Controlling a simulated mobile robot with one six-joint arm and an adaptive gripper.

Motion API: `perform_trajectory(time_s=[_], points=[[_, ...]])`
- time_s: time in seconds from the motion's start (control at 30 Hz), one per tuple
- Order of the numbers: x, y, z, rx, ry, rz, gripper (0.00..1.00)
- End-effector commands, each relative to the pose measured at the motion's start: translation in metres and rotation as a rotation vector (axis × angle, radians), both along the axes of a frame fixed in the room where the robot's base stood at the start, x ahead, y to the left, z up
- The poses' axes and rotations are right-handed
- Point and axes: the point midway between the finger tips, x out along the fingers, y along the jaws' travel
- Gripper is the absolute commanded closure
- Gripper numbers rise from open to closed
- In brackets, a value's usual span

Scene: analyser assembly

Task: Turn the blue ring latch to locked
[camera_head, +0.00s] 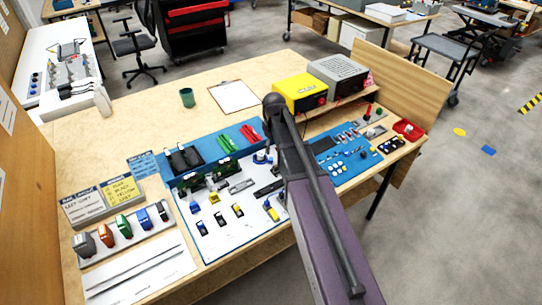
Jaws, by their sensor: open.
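A white board (225,240) lies on the wooden workbench, with several small parts on it. A small blue part (262,157) shows right beside my arm, at the board's upper right. It is partly hidden, and I cannot tell whether it is the ring latch or which way it is turned. Another small blue part (194,207) stands at the board's left side. My dark arm crosses the bench from the lower right and hides part of the board's right side. My gripper cannot be made out; it seems hidden behind the arm.
A yellow box (299,92) and a grey box (338,75) stand at the back right. A blue mat (345,152) with small parts lies right of my arm. Coloured blocks and signs stand at the left. The bench's back left around the clipboard (234,97) is mostly clear.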

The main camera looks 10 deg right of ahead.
Motion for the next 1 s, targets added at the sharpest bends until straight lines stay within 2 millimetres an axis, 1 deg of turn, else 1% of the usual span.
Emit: perform_trajectory(time_s=[0.03,0.1,0.2,0.3,0.77,1.0], points=[[0.026,-0.002,0.005,0.0,0.0,0.043,0.35],[0.044,-0.003,0.007,0.0,0.0,0.101,0.35],[0.061,-0.005,0.009,0.0,0.0,0.162,0.35],[0.07,-0.005,0.009,0.0,0.0,0.196,0.35],[0.07,-0.006,0.008,0.0,0.0,0.207,0.35],[0.07,-0.006,0.001,0.0,0.0,0.206,0.35]])
